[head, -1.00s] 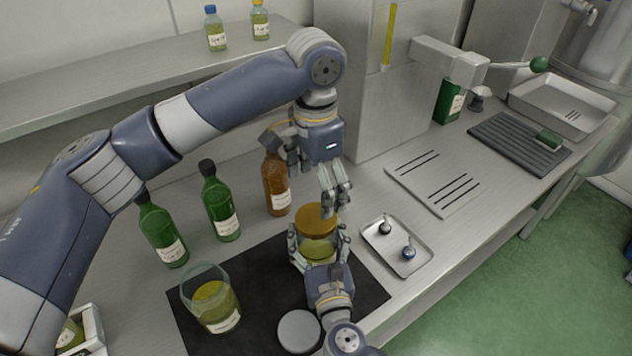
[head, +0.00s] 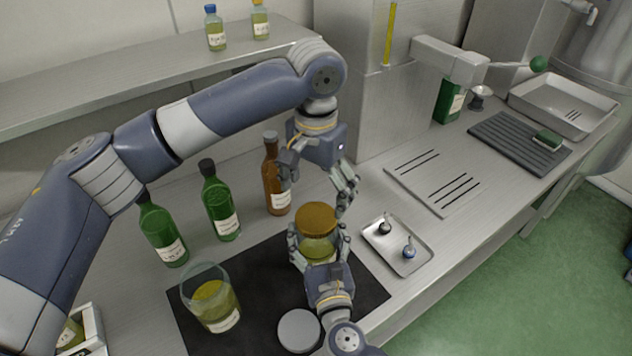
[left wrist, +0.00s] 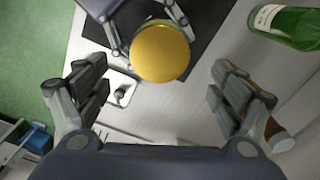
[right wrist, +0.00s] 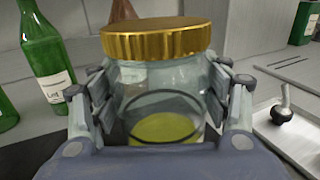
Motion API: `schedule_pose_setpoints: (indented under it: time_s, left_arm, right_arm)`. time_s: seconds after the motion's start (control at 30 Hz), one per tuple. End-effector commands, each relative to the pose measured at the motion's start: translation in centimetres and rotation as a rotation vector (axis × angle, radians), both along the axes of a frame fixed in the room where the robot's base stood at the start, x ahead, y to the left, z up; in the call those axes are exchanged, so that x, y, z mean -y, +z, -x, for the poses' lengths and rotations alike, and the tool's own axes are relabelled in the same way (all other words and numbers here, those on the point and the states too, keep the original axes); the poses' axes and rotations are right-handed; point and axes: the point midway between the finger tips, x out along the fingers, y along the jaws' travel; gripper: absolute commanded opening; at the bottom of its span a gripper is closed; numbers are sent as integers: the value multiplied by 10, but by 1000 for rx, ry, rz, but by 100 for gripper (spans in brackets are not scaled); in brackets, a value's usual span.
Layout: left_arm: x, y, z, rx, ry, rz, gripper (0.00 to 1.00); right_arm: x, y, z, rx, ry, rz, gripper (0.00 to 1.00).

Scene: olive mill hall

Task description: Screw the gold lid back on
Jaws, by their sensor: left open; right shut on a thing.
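The gold lid (head: 319,218) sits on top of a glass jar (head: 318,247) with yellow-green liquid inside. In the right wrist view the lid (right wrist: 157,40) looks level on the jar's mouth; I cannot tell how tight it is. My right gripper (head: 319,243) is shut around the jar's body on the black mat (head: 258,262). My left gripper (head: 318,178) is open and empty above the lid, its fingers spread wide. In the left wrist view the lid (left wrist: 160,53) lies beyond and between the open fingers.
An amber bottle (head: 276,180) and green bottles (head: 219,205) stand left of the jar. A wide glass (head: 212,303) and a grey disc (head: 299,331) are on the mat.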

Motion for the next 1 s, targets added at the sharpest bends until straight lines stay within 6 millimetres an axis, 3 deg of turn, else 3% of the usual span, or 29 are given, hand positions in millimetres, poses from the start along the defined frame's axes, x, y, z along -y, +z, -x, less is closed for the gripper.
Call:
schedule_pose_setpoints:
  time_s: [0.33,0.77,1.0]
  left_arm:
    - [-1,-52,0,-2,0,-2,87]
    - [-1,-62,0,-1,-1,-1,87]
    - [0,-62,0,-1,-1,-1,42]
  right_arm:
    - [0,0,0,-1,0,-1,3]
    - [0,0,0,-1,0,-1,3]
    - [0,0,0,-1,0,-1,3]
